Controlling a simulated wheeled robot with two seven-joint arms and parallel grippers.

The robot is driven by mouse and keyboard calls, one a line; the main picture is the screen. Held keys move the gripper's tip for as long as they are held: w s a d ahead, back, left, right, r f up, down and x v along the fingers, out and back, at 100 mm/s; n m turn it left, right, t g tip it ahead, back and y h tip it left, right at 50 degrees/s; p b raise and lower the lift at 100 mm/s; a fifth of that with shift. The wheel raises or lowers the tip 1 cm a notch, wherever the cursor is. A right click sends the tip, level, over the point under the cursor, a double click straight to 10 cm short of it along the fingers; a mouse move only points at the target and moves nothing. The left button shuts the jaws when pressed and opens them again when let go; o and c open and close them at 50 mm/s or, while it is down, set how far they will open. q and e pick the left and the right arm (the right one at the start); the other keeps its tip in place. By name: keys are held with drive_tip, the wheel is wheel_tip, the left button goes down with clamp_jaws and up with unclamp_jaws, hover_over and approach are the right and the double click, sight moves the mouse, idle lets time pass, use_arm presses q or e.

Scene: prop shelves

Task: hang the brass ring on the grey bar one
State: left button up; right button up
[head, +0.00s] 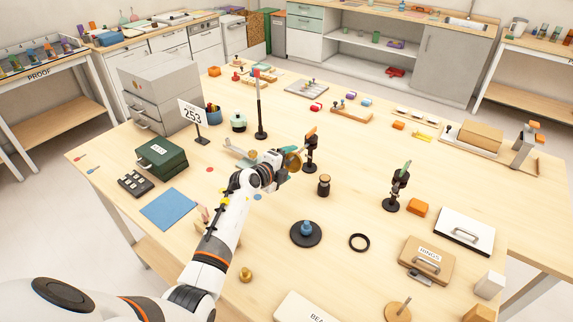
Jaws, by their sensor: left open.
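My left arm reaches up the middle of the table, and its open gripper (286,164) is beside a brass-coloured ring (294,158). The ring appears upright at the fingers; whether they touch it I cannot tell. A black clamp stand (311,155) with an orange top stands just right of the ring. A pale greyish bar (238,152) shows left of the gripper, partly hidden by my wrist; I cannot tell whether it is grey bar one. My right gripper is out of view.
A dark upright post (261,108) stands behind the gripper. A small dark jar (324,185), another clamp stand (396,190) and a black ring (359,242) are to the right. A green box (161,157) and grey drawers (160,92) are left. Bare tabletop lies between several objects.

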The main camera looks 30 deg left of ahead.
use_arm(q)
drive_tip(key=shift+s, duration=0.1)
drive_tip(key=v, duration=1.1)
drive_tip(key=shift+s, duration=0.4)
drive_tip(key=shift+r, duration=0.1)
